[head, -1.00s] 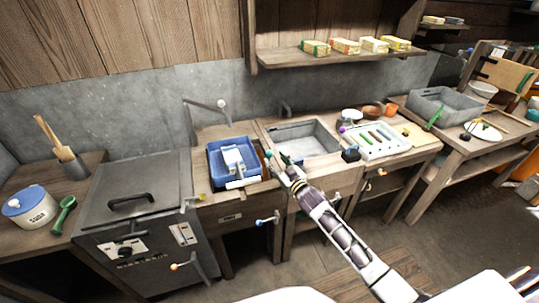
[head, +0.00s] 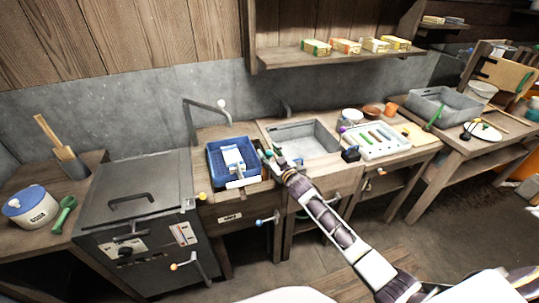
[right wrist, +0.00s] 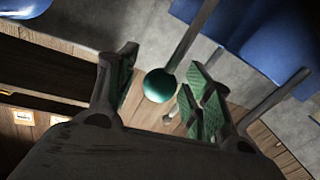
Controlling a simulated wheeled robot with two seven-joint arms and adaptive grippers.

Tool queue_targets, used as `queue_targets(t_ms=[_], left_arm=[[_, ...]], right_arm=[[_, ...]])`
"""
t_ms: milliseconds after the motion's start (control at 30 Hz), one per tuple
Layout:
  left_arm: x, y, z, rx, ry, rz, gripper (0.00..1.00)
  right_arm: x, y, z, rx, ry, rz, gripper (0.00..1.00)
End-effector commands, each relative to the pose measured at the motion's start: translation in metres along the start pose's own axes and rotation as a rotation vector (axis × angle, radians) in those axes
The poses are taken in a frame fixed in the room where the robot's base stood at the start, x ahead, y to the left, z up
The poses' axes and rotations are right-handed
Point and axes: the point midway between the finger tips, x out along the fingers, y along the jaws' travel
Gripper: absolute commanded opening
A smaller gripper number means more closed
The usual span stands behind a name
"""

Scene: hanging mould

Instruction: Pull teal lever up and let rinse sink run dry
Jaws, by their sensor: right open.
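The teal lever's round knob (right wrist: 159,85) sits at the end of a grey rod in the right wrist view. In the head view the teal knob (head: 267,153) is small, between the blue tray and the sink. My right gripper (right wrist: 157,80) is open, with its green-padded fingers on either side of the knob; I cannot tell if either touches it. In the head view my right gripper (head: 277,162) is at the sink's front left corner. The grey rinse sink (head: 312,134) is set in the wooden counter; its water level cannot be made out. My left gripper is out of view.
A blue tray (head: 213,166) with pale items stands left of the sink. A white rack (head: 365,152) with coloured pieces and a dark blue block (head: 350,154) are to its right. A blue-knobbed handle (head: 267,219) sticks out below the counter front.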

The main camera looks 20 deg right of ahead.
Motion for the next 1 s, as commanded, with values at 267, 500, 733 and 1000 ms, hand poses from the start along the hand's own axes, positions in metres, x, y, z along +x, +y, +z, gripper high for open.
queue_targets(t_ms=[267,500,733,1000], left_arm=[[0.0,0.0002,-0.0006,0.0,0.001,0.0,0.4],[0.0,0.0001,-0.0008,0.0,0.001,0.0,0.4],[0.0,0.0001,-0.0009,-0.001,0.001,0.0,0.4],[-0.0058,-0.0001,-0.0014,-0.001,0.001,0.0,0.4]], right_arm=[[-0.0001,-0.0002,0.0003,0.0,0.0,0.0,0.43],[-0.0002,-0.0002,0.0004,0.0,0.0,0.0,0.12],[-0.0003,-0.0002,0.0004,0.0,0.0,0.0,0.0],[-0.0002,0.0013,-0.0065,-0.001,0.0,0.0,0.0]])
